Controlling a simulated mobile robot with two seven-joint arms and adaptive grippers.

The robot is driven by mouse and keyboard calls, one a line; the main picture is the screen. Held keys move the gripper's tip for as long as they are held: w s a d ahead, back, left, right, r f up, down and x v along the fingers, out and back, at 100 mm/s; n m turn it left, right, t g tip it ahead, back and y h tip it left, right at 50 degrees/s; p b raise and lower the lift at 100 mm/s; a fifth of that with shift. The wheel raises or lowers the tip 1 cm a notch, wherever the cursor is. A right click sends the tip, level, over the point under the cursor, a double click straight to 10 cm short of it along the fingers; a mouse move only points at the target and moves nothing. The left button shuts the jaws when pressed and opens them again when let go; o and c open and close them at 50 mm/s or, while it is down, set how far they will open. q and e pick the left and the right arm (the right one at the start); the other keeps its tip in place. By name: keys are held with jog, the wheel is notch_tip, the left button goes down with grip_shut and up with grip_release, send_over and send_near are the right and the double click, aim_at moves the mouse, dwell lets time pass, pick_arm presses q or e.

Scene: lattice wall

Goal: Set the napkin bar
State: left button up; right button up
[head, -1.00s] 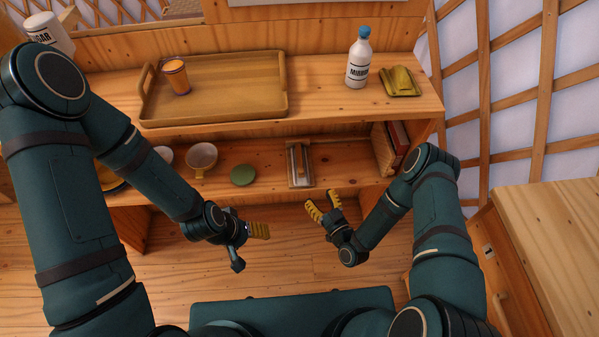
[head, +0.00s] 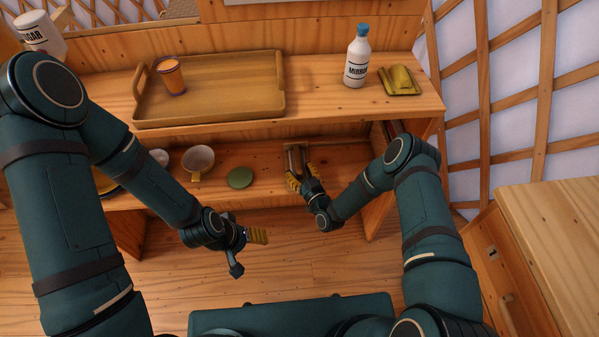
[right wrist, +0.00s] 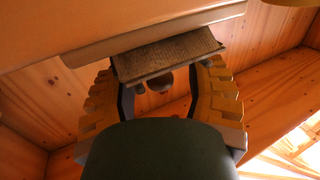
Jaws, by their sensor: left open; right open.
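A narrow wooden holder with an upright grey bar (head: 294,156) stands on the lower shelf; I take it for the napkin bar. My right gripper (head: 302,176) is open at its front, with its yellow fingers partly covering it. In the right wrist view, a brown textured block (right wrist: 170,55) lies between or just beyond the open fingers (right wrist: 160,75); I cannot tell whether they touch it. A yellow-green folded piece, perhaps napkins (head: 400,80), lies at the right of the upper shelf. My left gripper (head: 257,236) is open and empty in front of the shelves.
The upper shelf holds a wooden tray (head: 215,112) with an orange cup (head: 171,76), and a white bottle (head: 357,57). The upper board overhangs the right gripper.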

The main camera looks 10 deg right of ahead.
aim_at(299, 168)
jog(key=shift+c, duration=0.3)
grip_shut()
jog(key=shift+r, duration=0.1)
jog(key=shift+w+r+g+p, duration=0.15)
jog(key=shift+r+g+p, duration=0.35)
jog(key=shift+r+p, duration=0.35)
jog(key=r+g+p, duration=0.1)
jog(key=w+r+m+g+h+p, duration=0.1)
jog(key=r, duration=0.1)
jog(key=shift+w+p, duration=0.15)
jog(key=shift+p, duration=0.2)
jog(key=shift+w+r+m+g, duration=0.4)
jog(key=shift+w+r+g, duration=0.3)
jog(key=shift+g, duration=0.3)
jog(key=shift+w+r, duration=0.4)
jog(key=shift+r, duration=0.1)
